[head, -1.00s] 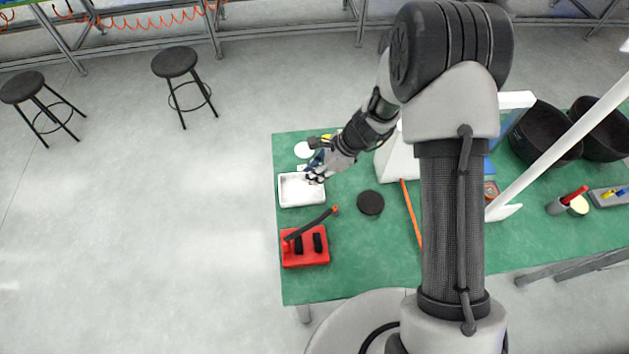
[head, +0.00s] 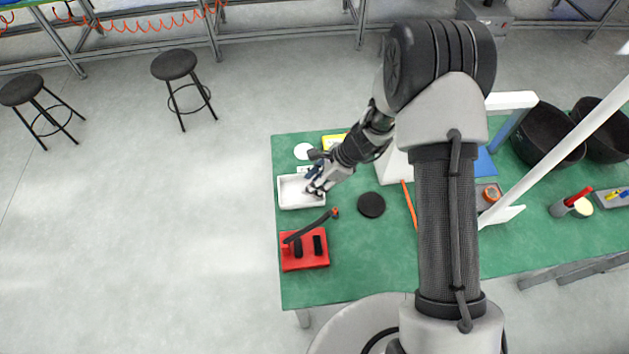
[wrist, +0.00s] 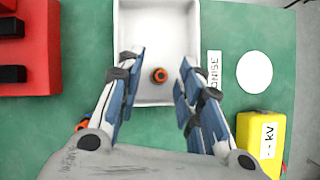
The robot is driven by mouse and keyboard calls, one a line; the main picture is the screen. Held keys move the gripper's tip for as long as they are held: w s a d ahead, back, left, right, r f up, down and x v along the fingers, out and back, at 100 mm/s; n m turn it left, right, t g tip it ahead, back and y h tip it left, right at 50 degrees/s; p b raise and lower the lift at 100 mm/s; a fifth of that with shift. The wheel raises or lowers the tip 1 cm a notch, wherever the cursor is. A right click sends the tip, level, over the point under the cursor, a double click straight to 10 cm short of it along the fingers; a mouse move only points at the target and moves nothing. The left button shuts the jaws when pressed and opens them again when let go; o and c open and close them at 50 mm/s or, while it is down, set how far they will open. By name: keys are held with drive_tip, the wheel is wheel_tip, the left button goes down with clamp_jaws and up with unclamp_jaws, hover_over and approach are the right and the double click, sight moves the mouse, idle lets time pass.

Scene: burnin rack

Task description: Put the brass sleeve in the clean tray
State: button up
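The white clean tray (head: 289,203) lies at the left end of the green bench. In the wrist view the tray (wrist: 128,92) is straight ahead. A small orange-brown ring with a dark hole, which looks like the brass sleeve (wrist: 160,75), sits inside the tray, toward its near end. My gripper (wrist: 160,65) is open, with one finger on each side of the sleeve and clear gaps between. In the head view my gripper (head: 312,184) is over the tray's right part and hides some of it. The sleeve cannot be made out there.
A red block with black inserts (head: 305,262) and a dark lever stands in front of the tray. A white disc (wrist: 254,71), a label card (wrist: 214,70) and a yellow box (wrist: 258,140) lie beside it. A black disc (head: 371,205) lies to the right.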

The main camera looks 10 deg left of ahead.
drive_tip(key=shift+r, duration=0.2)
drive_tip(key=s+d+r+n+p, duration=0.15)
drive_tip(key=d+r, duration=0.25)
drive_tip(key=r, duration=0.7)
drive_tip(key=s+d+r+n+p, duration=0.1)
drive_tip(key=d+r+n+p, duration=0.25)
drive_tip(key=r, duration=0.65)
drive_tip(key=s+d+r+n+t+h, duration=0.2)
drive_tip(key=s+d+r+n+h, duration=0.1)
drive_tip(key=s+d+r+n, duration=0.3)
drive_tip(key=s+d+r+n+t+h+b, duration=0.1)
drive_tip(key=s+d+r+n+t+h, duration=0.2)
drive_tip(key=s+d+r+n, duration=0.3)
drive_tip(key=s+d+r, duration=0.1)
drive_tip(key=s+r, duration=0.4)
drive_tip(key=s, duration=0.3)
drive_tip(key=shift+s+n, duration=0.3)
drive_tip(key=shift+s, duration=0.1)
